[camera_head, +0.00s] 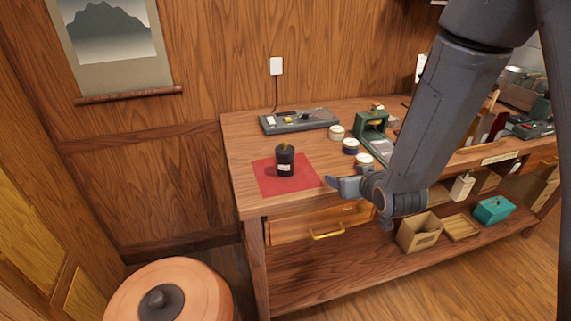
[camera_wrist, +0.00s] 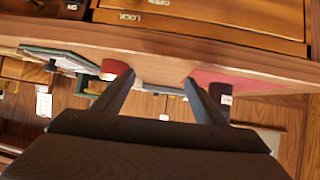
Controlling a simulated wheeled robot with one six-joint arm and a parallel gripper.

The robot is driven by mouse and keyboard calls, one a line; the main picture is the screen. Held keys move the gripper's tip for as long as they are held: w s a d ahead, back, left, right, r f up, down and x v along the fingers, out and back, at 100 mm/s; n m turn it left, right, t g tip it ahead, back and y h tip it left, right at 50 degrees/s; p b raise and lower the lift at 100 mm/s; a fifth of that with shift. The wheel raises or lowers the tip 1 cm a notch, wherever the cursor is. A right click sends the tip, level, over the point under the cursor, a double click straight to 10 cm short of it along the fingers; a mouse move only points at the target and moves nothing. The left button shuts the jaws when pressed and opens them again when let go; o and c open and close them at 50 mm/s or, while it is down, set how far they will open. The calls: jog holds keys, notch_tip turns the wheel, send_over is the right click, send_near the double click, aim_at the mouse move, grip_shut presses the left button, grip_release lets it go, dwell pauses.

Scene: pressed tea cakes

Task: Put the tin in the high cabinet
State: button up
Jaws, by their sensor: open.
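A dark tin (camera_head: 285,161) with a small pale label and a knobbed lid stands upright on a red mat (camera_head: 265,181) near the left end of the wooden counter. My gripper (camera_head: 336,184) is just right of the mat, by the counter's front edge, apart from the tin. In the wrist view my gripper (camera_wrist: 160,84) shows two spread fingers with nothing between them. The red mat (camera_wrist: 212,78) and a dark object, probably the tin (camera_wrist: 220,94), lie beyond the right finger, partly hidden. I cannot make out a high cabinet in either view.
Several small jars (camera_head: 351,146), a green device (camera_head: 371,124) and a grey tray (camera_head: 300,120) stand on the counter (camera_head: 245,150). Below are a drawer with a brass handle (camera_head: 326,233) and a shelf with a cardboard box (camera_head: 419,232). A round lidded vessel (camera_head: 200,290) stands front left.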

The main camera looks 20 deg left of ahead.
aim_at(289, 163)
jog(key=a+y, duration=0.1)
jog(key=a, duration=0.1)
jog(key=a+n+t+y, duration=0.1)
jog(key=a, duration=0.1)
jog(key=a+y, duration=0.1)
jog(key=a, duration=0.2)
jog(key=shift+f+t+b, duration=0.3)
jog(key=shift+f+b, duration=0.05)
jog(key=shift+f, duration=0.05)
jog(key=a+y, duration=0.1)
jog(key=a, duration=0.1)
jog(key=s+a+n+y, duration=0.1)
jog(key=a, duration=0.1)
jog(key=s+a+r+t+y, duration=0.1)
jog(key=a+y, duration=0.1)
jog(key=shift+s+n+b, duration=0.25)
jog(key=shift+n+b, duration=0.05)
jog(key=shift+n, duration=0.1)
jog(key=shift+a, duration=0.2)
jog(key=p+x, duration=0.1)
jog(key=x, duration=0.1)
jog(key=p+x, duration=0.1)
jog(key=x, duration=0.3)
jog(key=shift+w+a+r+p, duration=0.25)
jog(key=shift+a+r+p, duration=0.05)
jog(key=shift+r+p, duration=0.1)
jog(key=shift+w+a, duration=0.2)
jog(key=shift+w, duration=0.1)
jog(key=c, duration=1.3)
